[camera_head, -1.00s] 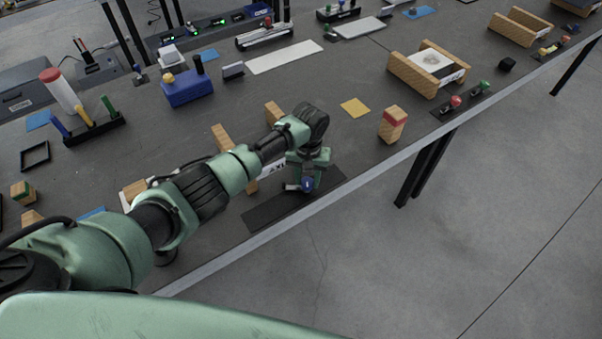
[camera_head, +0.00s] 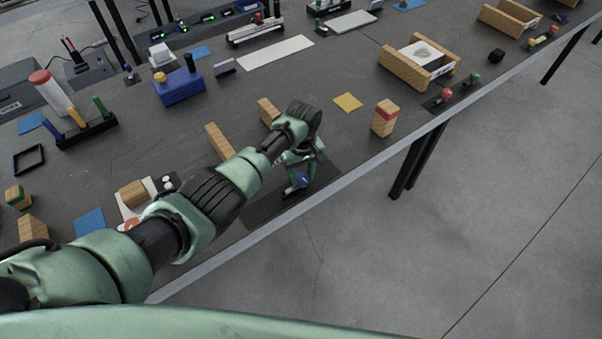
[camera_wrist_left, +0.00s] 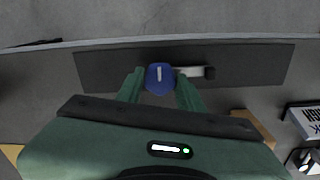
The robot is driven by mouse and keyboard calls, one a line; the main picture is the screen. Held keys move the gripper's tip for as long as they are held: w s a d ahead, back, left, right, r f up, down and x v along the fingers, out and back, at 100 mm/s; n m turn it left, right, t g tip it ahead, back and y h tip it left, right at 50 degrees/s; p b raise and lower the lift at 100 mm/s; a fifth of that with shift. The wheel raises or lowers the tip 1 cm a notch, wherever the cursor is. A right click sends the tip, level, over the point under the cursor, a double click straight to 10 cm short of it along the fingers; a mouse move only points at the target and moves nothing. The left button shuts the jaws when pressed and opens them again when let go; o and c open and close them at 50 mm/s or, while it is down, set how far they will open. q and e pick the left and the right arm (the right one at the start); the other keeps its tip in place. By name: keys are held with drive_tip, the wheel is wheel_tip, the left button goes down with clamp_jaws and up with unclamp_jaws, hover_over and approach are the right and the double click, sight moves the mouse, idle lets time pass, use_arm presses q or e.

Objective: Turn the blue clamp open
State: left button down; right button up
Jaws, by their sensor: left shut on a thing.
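The blue clamp (camera_head: 302,180) sits on a dark plate (camera_head: 262,208) near the table's front edge. In the left wrist view the clamp's round blue top (camera_wrist_left: 159,79) has a light mark, and a pale bar with a dark end (camera_wrist_left: 196,73) lies to its right. My left gripper (camera_head: 300,174) reaches down over the clamp and is shut on it. In the left wrist view its two green fingers (camera_wrist_left: 159,86) lie on either side of the blue top. The arm hides part of the plate in the head view. My right gripper is out of view.
Wooden blocks (camera_head: 219,141) stand behind my left arm. A red-banded wooden block (camera_head: 385,118) and a yellow square (camera_head: 348,102) lie to the right. The table edge (camera_head: 350,174) runs close in front of the plate, with open floor beyond it.

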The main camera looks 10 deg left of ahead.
sight(302, 176)
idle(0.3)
use_arm(q)
drive_tip(key=c, duration=0.9)
unclamp_jaws()
drive_tip(key=shift+r, duration=3.95)
